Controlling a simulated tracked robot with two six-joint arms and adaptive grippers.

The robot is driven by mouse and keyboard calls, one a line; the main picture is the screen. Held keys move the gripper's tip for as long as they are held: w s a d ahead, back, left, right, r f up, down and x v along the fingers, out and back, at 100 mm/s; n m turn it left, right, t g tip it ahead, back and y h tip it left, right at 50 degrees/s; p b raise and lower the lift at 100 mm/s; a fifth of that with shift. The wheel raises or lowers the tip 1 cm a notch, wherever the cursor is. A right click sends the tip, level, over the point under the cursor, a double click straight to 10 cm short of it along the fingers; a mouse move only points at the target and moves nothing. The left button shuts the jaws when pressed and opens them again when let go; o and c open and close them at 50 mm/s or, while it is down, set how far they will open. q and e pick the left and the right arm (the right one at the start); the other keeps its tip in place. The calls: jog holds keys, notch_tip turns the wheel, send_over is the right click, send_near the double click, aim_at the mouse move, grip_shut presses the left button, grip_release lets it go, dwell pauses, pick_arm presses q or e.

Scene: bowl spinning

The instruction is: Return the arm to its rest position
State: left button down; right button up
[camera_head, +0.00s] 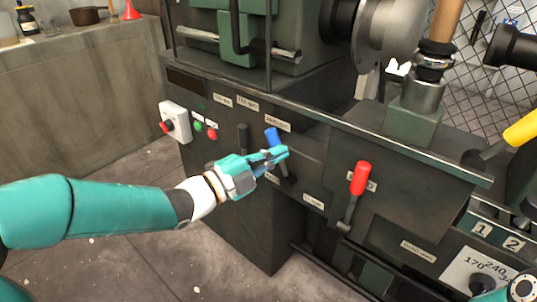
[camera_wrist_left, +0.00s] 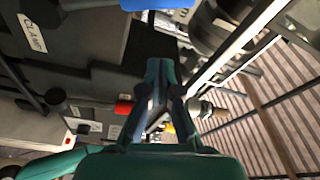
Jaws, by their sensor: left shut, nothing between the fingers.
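My left arm comes in from the left in the head view. Its teal left gripper (camera_head: 279,154) is shut and empty in front of the dark lathe's front panel, close to the blue-handled lever (camera_head: 272,137). I cannot tell whether it touches the lever. In the left wrist view, the shut fingers (camera_wrist_left: 158,70) show at the centre, with a blue part (camera_wrist_left: 150,4) at the top edge. My right gripper is not clearly seen.
The lathe (camera_head: 230,140) fills the middle and right. A red-handled lever (camera_head: 360,178) stands to the right of my gripper. A switch box with a red knob (camera_head: 174,122) is on the panel's left. A workbench (camera_head: 75,95) stands at the back left.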

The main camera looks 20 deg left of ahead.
pick_arm(q)
jog(key=p+v, duration=0.1)
jog(key=v, duration=0.8)
jog(key=s+d+f+n+g+y, duration=0.15)
jog(key=f+n, duration=0.25)
jog(key=f, duration=0.7)
jog(key=d+f+n+g+y, duration=0.1)
jog(key=d+f+n+g, duration=0.2)
jog(key=f, duration=0.7)
jog(key=d+f+n+g+y, duration=0.2)
jog(key=d+f+n, duration=0.15)
jog(key=f, duration=0.75)
jog(key=s+a+f+n+g+y, duration=0.3)
jog(key=s+f+n+g, duration=0.5)
jog(key=s+f+n, duration=0.7)
notch_tip(320, 180, up, 38)
jog(key=s+m+p, duration=0.1)
jog(key=p, duration=3.5)
jog(key=shift+s+d, duration=0.2)
jog(key=shift+s, duration=0.05)
